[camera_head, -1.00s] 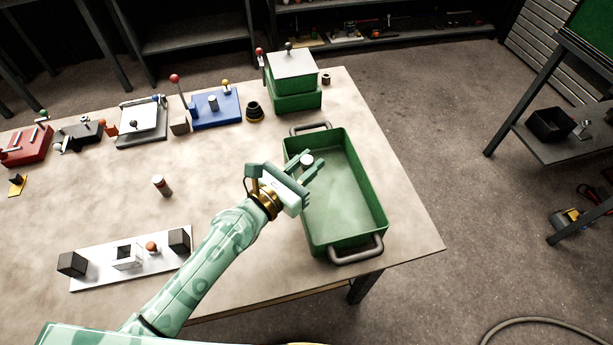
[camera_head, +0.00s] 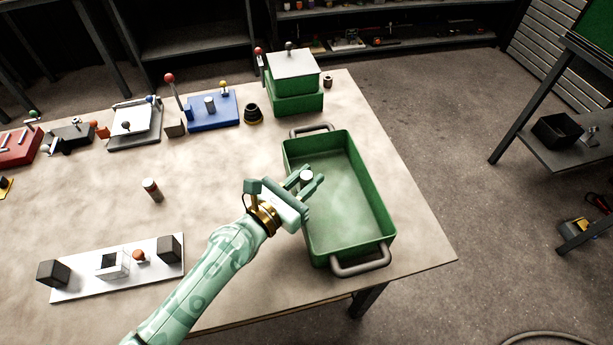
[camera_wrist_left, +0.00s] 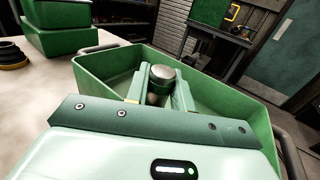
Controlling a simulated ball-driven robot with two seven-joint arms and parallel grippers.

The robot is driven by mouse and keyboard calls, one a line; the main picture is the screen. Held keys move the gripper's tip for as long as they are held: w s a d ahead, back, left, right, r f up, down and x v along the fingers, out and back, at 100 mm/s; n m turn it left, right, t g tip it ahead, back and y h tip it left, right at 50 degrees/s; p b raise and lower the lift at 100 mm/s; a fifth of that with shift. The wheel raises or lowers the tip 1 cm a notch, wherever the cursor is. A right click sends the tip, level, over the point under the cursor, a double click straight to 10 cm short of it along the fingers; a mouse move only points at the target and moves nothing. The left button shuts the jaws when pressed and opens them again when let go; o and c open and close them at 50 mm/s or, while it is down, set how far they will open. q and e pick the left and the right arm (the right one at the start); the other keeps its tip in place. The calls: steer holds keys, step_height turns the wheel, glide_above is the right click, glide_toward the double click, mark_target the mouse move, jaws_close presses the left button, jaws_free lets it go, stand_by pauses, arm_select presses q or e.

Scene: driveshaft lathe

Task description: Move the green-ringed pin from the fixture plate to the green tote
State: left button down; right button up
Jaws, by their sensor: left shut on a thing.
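My left gripper (camera_head: 314,182) is shut on a pin (camera_head: 306,176) with a grey metal top, over the left part of the green tote (camera_head: 386,205). The tote (camera_wrist_left: 105,70) opens beneath and around the fingers. A white plate (camera_head: 72,290), which may be the fixture plate, lies at the table's near left with dark blocks, a white block and an orange-brown ball on it. My right gripper is not in view.
A pin with a red band (camera_head: 152,190) stands alone on the table. Green stacked boxes (camera_head: 296,100), a black ring-shaped part (camera_head: 253,114) and a blue fixture (camera_head: 220,118) stand along the back. The tote's handles (camera_head: 362,267) stick out at its ends. The mid-table is mostly clear.

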arm_select(q)
steer(key=c, duration=1.2)
jaws_free()
steer(key=shift+r+p, duration=0.3)
steer(key=shift+r, duration=0.05)
steer(key=shift+r+p, duration=0.5)
steer(key=shift+r, duration=0.1)
steer(key=b+v, duration=0.3)
steer(key=v, duration=0.9)
steer(key=shift+f, duration=0.3)
